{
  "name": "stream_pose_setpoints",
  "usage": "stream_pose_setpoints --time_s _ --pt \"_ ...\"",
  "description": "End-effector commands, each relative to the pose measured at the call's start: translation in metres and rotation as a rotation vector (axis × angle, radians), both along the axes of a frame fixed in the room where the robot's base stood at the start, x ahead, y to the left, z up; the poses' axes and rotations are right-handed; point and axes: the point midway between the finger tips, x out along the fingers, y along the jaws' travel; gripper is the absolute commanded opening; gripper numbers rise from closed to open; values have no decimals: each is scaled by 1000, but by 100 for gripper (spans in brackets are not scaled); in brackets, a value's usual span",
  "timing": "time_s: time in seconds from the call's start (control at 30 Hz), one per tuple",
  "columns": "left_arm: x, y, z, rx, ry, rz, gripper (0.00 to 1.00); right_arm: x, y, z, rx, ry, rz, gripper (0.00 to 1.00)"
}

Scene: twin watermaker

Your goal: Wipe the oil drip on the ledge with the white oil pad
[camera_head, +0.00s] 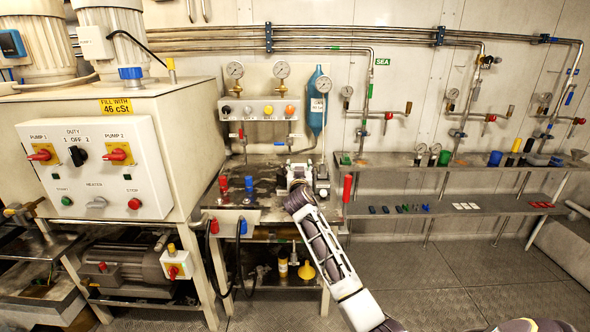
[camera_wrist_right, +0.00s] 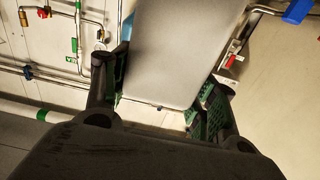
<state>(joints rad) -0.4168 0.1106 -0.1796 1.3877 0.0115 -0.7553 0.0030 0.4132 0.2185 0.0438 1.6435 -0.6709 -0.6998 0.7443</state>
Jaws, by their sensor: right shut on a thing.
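My right gripper (camera_head: 298,166) is over the right part of the stained metal ledge (camera_head: 262,180) below the gauge panel. In the right wrist view the gripper (camera_wrist_right: 160,98) is shut on a flat grey-white slab with rounded corners, which looks like the white oil pad (camera_wrist_right: 178,45). The pad sticks out beyond both fingers. In the head view the pad cannot be told apart from the pale gripper. Dark stains show on the ledge, but I cannot tell which is the oil drip; the arm and gripper hide part of the surface. My left gripper is not in view.
Red and blue fittings (camera_head: 249,184) stand on the ledge left of the gripper. A red upright handle (camera_head: 347,188) is at its right end. A blue bottle (camera_head: 319,102) hangs behind. A shelf (camera_head: 460,160) with cups and gauges runs right. The pump cabinet (camera_head: 95,150) stands left.

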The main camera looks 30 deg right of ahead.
Motion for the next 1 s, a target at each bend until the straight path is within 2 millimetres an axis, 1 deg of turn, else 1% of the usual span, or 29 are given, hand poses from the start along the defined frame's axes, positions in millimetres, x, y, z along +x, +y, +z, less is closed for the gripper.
stream_pose_setpoints --time_s 0.17,0.27,0.37,0.47,0.57,0.6,0.67,0.8,0.87,0.9,1.0 --pt "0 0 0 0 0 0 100 -1 11 -3 -1 1 21 39" --pt "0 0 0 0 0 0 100 -3 27 -7 0 1 55 39" --pt "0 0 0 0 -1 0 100 -7 53 -14 -2 1 106 39" --pt "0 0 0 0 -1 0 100 -14 85 -22 -2 1 171 39" --pt "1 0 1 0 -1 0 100 -23 121 -33 0 2 245 39" --pt "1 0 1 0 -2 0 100 -28 136 -37 -1 2 275 39" --pt "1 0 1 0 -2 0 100 -35 158 -44 -1 3 320 39" --pt "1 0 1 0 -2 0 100 -56 207 -58 -1 3 423 39" --pt "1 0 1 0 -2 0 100 -66 228 -64 0 2 467 39" --pt "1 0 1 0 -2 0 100 -73 242 -68 1 2 496 39" --pt "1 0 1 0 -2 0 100 -93 275 -77 2 3 568 39"
